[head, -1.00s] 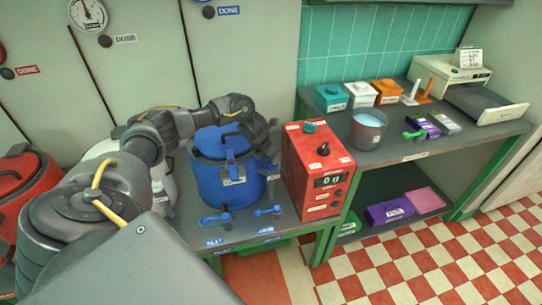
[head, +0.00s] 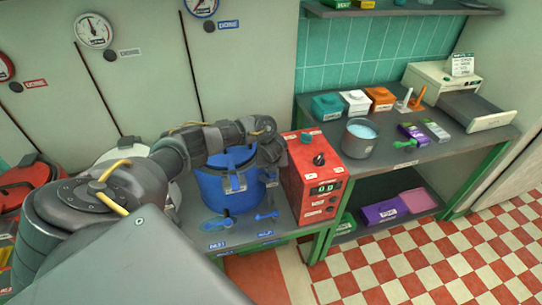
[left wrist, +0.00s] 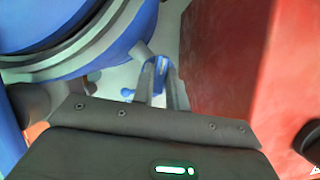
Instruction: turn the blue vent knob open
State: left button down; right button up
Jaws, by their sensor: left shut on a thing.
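The blue kettle (head: 228,185) stands on the grey bench, its lid partly hidden by my left arm. My left gripper (head: 271,158) points down in the gap between the kettle's right side and the red control box (head: 312,178). In the left wrist view its fingers (left wrist: 161,72) are close together with a small blue part between the tips, which looks like the blue vent knob (left wrist: 161,64). The knob is mostly hidden by the fingers, and its turn angle cannot be told. My right gripper is out of view.
Two blue fittings (head: 267,215) sit at the kettle's front. The red kettle (head: 25,182) and a white one (head: 118,153) stand to the left. A grey pot (head: 361,140) and small boxes stand on the right bench. The checkered floor (head: 430,255) is clear.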

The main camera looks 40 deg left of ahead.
pick_arm(q)
jog(key=shift+r+n+g+y+p, duration=0.1)
jog(key=shift+n+g+y+p, duration=0.25)
jog(key=shift+n+p, duration=0.55)
jog(key=shift+n, duration=0.3)
jog(key=c, duration=1.4)
grip_release()
jog(key=p+v, duration=0.4)
jog(key=v, duration=0.6)
jog(key=shift+r+p, duration=0.3)
